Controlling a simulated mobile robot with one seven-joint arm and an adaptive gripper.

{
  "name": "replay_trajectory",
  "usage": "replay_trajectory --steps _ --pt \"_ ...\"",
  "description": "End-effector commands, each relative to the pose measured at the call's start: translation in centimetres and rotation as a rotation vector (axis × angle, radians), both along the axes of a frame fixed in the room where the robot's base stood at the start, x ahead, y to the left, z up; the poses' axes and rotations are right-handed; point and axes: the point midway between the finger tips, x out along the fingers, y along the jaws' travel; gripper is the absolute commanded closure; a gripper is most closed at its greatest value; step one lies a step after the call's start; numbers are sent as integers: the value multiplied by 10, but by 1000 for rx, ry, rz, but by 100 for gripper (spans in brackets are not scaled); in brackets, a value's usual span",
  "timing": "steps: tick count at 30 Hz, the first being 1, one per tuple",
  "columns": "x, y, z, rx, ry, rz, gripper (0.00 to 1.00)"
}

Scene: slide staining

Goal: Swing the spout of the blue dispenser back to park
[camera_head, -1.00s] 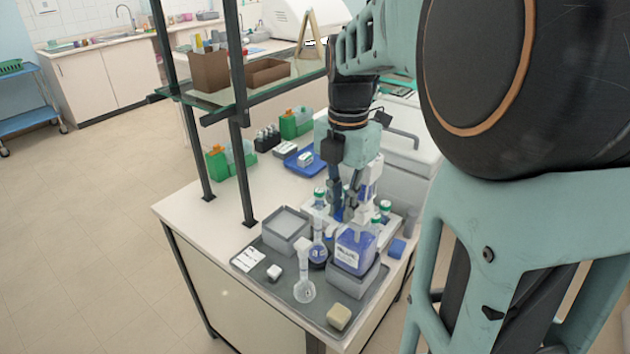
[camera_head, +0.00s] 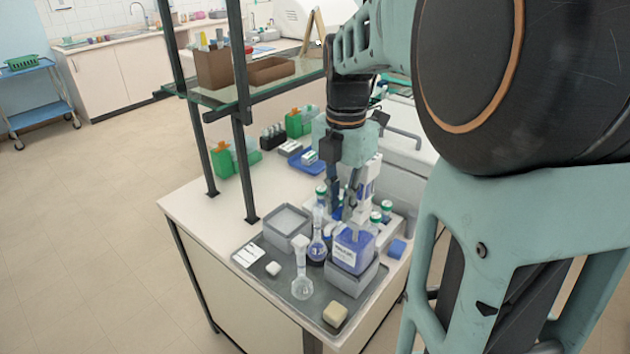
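The blue dispenser (camera_head: 352,250) is a bottle of blue liquid with a white label. It stands on a grey block (camera_head: 350,280) at the right of the grey tray. A white pump head (camera_head: 366,190) rises above it, partly behind my gripper. My gripper (camera_head: 341,212) points down just behind and above the bottle, its dark fingers close to the pump head. The spout is too small and too hidden to make out, and I cannot tell whether the fingers touch it.
The grey tray (camera_head: 318,308) also holds a clear flask (camera_head: 302,285), a grey open box (camera_head: 287,222) and a beige block (camera_head: 335,314). Green-capped bottles (camera_head: 386,208) stand close behind the dispenser. A glass shelf on dark posts (camera_head: 247,170) stands at the left.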

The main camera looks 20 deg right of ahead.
Motion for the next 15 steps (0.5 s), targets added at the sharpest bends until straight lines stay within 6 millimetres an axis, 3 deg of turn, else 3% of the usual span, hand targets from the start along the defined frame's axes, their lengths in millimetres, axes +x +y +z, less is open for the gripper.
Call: replay_trajectory --steps 4,15 --pt "0 0 0 0 0 0 70" --pt "1 0 7 0 -4 0 70"
